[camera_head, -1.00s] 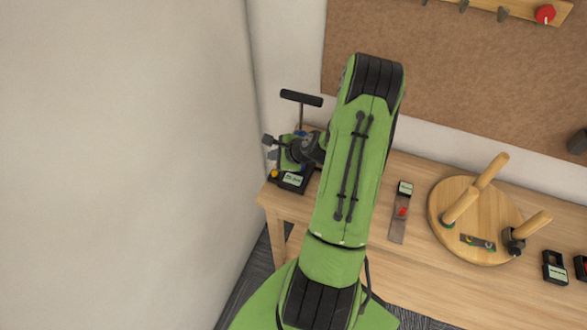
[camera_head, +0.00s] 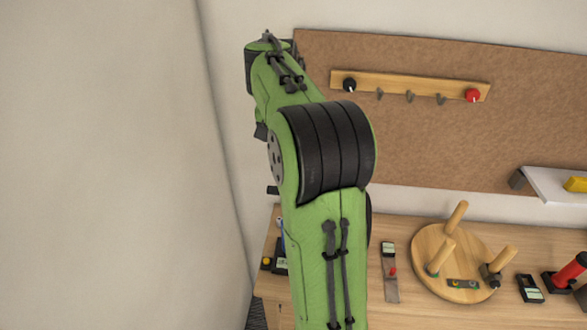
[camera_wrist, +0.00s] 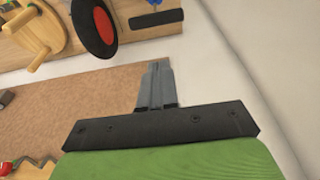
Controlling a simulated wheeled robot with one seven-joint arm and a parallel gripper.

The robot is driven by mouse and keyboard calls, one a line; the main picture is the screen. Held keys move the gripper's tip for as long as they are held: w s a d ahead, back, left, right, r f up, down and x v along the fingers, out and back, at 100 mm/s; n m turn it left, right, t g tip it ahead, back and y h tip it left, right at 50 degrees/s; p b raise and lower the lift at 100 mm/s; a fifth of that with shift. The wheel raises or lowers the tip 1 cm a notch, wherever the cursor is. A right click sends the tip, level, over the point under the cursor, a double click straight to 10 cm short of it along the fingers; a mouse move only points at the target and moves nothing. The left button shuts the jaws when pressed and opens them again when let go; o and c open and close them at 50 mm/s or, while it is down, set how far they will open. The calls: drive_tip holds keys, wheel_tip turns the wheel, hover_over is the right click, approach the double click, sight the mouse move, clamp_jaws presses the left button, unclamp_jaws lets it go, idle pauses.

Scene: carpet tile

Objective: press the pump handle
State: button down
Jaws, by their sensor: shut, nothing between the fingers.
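The pump handle is a black T-bar. In the head view one dark end of it (camera_head: 272,190) shows left of my arm, and the rest is hidden. In the wrist view it appears as a black bar (camera_wrist: 155,18) near the top edge. My gripper (camera_wrist: 155,66) is shut and empty, with its fingertips apart from the bar in the picture. A dark base with a yellow knob (camera_head: 266,262) stands below the handle at the table's left end, partly hidden.
A round wooden board with pegs (camera_head: 430,262) stands on the table (camera_head: 400,313), right of a small strip with a red slider (camera_head: 392,284). A red disc with a black rim (camera_wrist: 95,25) is beside the bar. A hook rail (camera_head: 420,88) hangs behind. The wall is close on the left.

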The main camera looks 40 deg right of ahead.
drive_tip(key=shift+s, duration=0.25)
drive_tip(key=x, duration=0.4)
drive_tip(key=b+x, duration=0.1)
drive_tip(key=x, duration=0.7)
drive_tip(key=shift+s+a+f, duration=0.2)
drive_tip(key=shift+a+f, duration=0.1)
drive_tip(key=shift+f, duration=0.1)
drive_tip(key=shift+s+a+f, duration=0.1)
drive_tip(key=shift+a+f, duration=0.05)
drive_tip(key=shift+f, duration=0.45)
drive_tip(key=shift+f+b, duration=0.1)
drive_tip(key=shift+b, duration=0.2)
